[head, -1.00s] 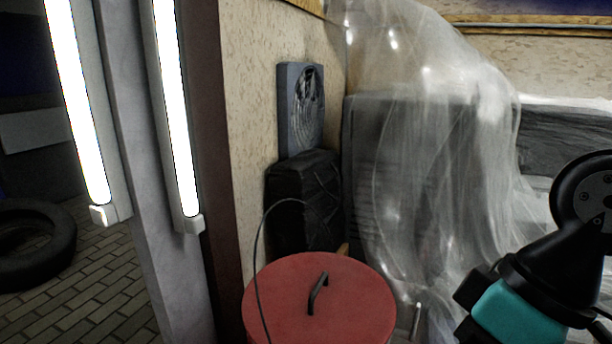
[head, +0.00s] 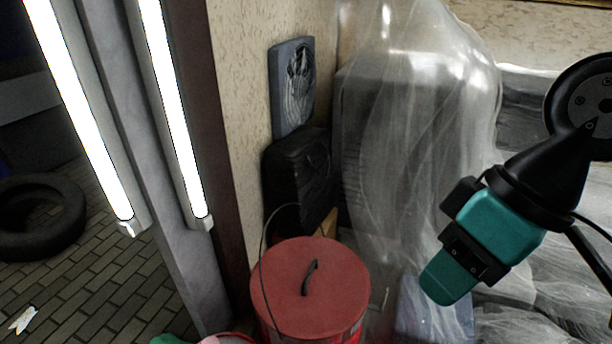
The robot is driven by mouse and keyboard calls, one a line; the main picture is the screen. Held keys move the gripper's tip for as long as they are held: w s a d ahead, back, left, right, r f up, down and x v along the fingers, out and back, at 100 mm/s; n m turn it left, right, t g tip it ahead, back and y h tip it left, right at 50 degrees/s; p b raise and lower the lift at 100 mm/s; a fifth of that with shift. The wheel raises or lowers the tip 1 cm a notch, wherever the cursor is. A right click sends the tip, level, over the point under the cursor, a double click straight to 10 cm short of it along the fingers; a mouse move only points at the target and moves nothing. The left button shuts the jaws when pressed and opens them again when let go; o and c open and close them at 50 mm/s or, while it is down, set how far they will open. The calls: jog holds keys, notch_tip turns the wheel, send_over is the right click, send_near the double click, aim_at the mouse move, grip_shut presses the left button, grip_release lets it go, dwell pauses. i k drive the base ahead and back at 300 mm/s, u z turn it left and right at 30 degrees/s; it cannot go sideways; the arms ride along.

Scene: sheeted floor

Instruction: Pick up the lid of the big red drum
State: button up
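The big red drum (head: 353,334) stands at the bottom centre of the head view, with most of its body cut off by the frame. Its round red lid (head: 330,300) lies flat on top, with a curved black handle (head: 309,277) in the middle. A thin dark wire arcs up over the lid's left side. My gripper (head: 447,287), at the teal end of my arm, points down and left, to the right of the drum and apart from the lid. I cannot make out separate fingers, and nothing shows held.
Clear plastic sheeting (head: 415,150) hangs behind and right of the drum. A black case (head: 297,180) and a grey fan-like panel (head: 292,88) stand by the wall. Lit tubes (head: 175,110) are on the left, with a tyre (head: 40,215) on the brick floor.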

aim_at(316, 288)
jog(key=k, duration=0.6)
jog(key=u, duration=0.25)
jog(key=i, duration=1)
jog(key=u, duration=0.5)
